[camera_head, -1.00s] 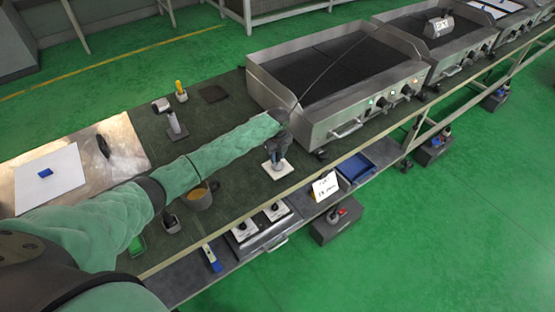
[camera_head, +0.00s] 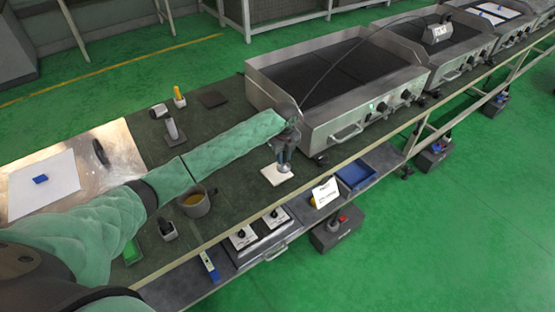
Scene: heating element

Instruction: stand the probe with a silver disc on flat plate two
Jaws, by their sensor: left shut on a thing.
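My left gripper (camera_head: 284,150) is shut on the probe, beside the front left corner of the nearest griddle. The probe's silver disc (camera_head: 284,168) hangs below the fingers, over a small white pad (camera_head: 271,178) on the dark bench. It looks just above the pad, but I cannot be sure of the gap. The nearest flat plate (camera_head: 335,75) is bare. A second flat plate (camera_head: 408,38) lies beyond it to the right, with a small grey meter box (camera_head: 437,33) on it. A thin dark cable arcs from near my gripper to that box. My right gripper is not in view.
The nearest griddle's raised steel side wall (camera_head: 273,92) stands beside my gripper. A mug (camera_head: 195,203), a grey stand (camera_head: 174,131) and a yellow-handled tool (camera_head: 179,95) are on the bench.

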